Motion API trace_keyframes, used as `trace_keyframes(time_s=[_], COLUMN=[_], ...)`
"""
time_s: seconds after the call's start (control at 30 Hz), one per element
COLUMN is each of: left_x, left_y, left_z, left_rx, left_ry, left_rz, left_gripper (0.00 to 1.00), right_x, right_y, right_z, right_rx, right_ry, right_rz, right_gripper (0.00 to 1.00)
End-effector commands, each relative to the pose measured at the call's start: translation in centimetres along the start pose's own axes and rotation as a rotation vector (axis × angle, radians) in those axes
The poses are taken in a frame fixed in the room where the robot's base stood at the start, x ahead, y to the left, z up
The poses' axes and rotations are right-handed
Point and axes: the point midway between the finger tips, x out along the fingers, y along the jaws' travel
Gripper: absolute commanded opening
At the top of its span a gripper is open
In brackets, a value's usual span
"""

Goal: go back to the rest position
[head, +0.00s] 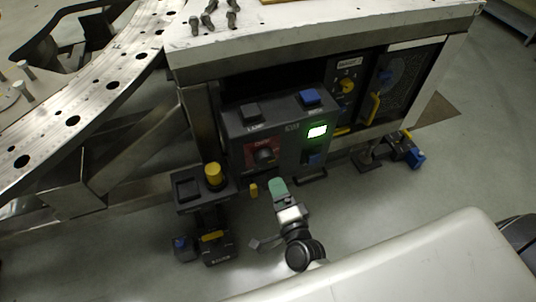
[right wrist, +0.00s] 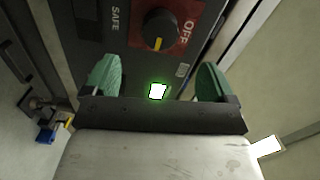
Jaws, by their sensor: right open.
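My right gripper (head: 279,186), with green fingertips, is just in front of the lower part of a dark control box (head: 288,146). In the right wrist view, the right gripper (right wrist: 157,78) is open, with its two green fingers wide apart and nothing held between them. A black rotary knob (head: 265,155) on a red plate sits on the box above the gripper. The knob (right wrist: 160,30) also shows in the wrist view, beyond the fingers and apart from them, near the word OFF. My left gripper is not in view.
The box carries a lit green display (head: 317,131) and a blue button (head: 310,97). A pedestal with a yellow button (head: 213,174) stands left of my right arm. A workbench (head: 330,32) and a perforated curved metal plate (head: 112,85) lie behind. Grey floor is open at right.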

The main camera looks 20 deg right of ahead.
Motion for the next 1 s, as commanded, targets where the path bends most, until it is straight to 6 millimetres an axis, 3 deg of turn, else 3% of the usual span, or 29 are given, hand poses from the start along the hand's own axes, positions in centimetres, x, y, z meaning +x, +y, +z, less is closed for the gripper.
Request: trace_keyframes(time_s=[0.27, 0.37, 0.43, 0.57, 0.7, 0.8, 0.9, 1.0], left_x=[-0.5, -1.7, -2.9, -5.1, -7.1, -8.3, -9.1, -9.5], left_y=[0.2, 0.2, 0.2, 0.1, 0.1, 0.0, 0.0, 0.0], left_z=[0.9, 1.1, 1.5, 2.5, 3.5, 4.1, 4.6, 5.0], left_rx=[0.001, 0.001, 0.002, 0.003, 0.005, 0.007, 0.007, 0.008], left_ry=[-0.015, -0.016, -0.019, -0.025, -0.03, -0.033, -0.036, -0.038], left_rz=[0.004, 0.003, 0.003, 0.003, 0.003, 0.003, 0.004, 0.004], left_gripper=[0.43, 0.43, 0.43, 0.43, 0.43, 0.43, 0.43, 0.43], right_x=[-0.2, -1.2, -3.0, -8.8, -17.4, -23.5, -28.4, -31.7], right_y=[0.9, 4.2, 7.8, 15.6, 21.9, 24.6, 26.0, 26.6], right_z=[0.3, 1.1, 1.8, 2.1, 0.8, -0.7, -2.1, -3.2], right_rx=[-0.045, -0.187, -0.342, -0.663, -0.95, -1.098, -1.195, -1.25], right_ry=[-0.022, -0.095, -0.189, -0.432, -0.738, -0.953, -1.13, -1.251], right_rz=[0.034, 0.139, 0.253, 0.486, 0.699, 0.813, 0.887, 0.93], right_gripper=[0.86, 0.86, 0.86, 0.86, 0.86, 0.86, 0.86, 0.86])
